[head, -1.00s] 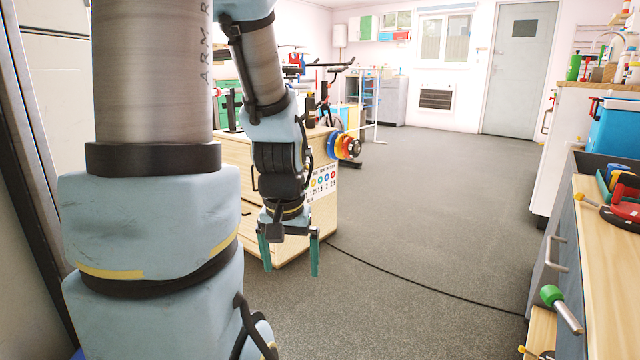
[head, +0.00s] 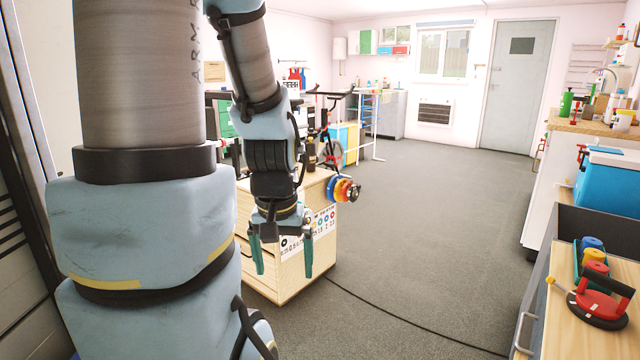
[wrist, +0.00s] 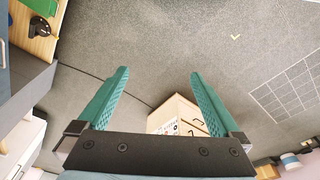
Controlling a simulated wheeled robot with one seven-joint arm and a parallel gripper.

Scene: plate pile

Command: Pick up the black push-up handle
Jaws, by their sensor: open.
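My gripper (head: 283,272) hangs open and empty, pointing down in front of the wooden cabinet. Its green fingers stand wide apart in the wrist view (wrist: 158,73), with nothing between them. I cannot tell any object with certainty as the black push-up handle. A red tool with a black grip and dark round base (head: 600,303) lies on the wooden bench at the right, well away from my gripper. A small black object (wrist: 40,28) lies on a wooden top in the wrist view's upper left corner.
The wooden cabinet (head: 268,278) has dark items on top and coloured weight plates (head: 343,189) at its side. The bench (head: 562,325) runs along the right. A black cable (head: 400,326) crosses the grey floor, which is otherwise open in the middle.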

